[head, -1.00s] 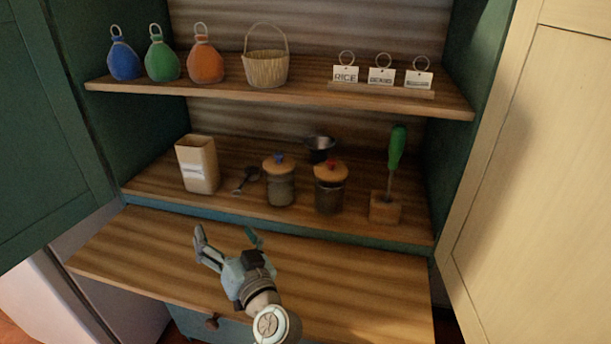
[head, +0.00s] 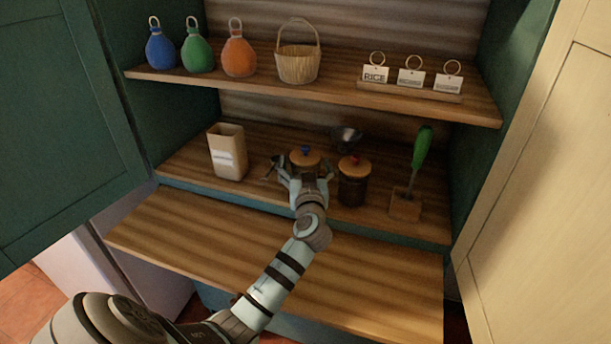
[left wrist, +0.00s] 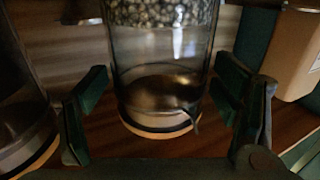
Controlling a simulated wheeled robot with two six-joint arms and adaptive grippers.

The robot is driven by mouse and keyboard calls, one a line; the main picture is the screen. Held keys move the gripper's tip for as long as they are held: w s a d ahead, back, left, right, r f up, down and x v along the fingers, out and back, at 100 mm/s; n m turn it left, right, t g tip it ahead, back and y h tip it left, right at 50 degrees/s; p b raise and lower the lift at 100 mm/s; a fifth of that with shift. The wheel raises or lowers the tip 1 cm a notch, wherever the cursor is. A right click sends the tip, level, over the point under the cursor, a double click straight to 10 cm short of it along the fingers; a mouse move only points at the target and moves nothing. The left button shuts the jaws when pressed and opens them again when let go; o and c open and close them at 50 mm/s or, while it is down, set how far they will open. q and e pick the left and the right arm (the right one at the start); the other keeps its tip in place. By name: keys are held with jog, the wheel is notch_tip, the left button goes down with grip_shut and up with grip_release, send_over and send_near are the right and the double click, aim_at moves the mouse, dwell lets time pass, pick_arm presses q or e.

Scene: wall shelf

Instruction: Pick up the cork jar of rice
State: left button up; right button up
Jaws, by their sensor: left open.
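A glass jar with a cork lid and blue knob (head: 305,159) stands on the lower shelf. My left gripper (head: 304,176) is open in front of it and hides most of its body. In the left wrist view, which looks upside down, the jar (left wrist: 160,50) stands between the open fingers (left wrist: 162,88), with a gap on each side. Its contents are pale, speckled grains; I cannot tell whether they are rice. A second cork jar with a red knob (head: 353,184) stands just to the right. My right gripper is not in view.
A beige box (head: 228,155) stands left of the jars. A dark metal cup (head: 346,138) is behind, and a green-handled tool (head: 421,150) stands in a wooden block at right. The upper shelf (head: 330,92) overhangs. The front board (head: 200,225) is clear.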

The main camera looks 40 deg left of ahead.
pick_arm(q)
jog(key=shift+w+a+f, duration=0.15)
jog(key=shift+w+a, duration=0.05)
jog(key=shift+w, duration=0.05)
jog(key=c, duration=1.6)
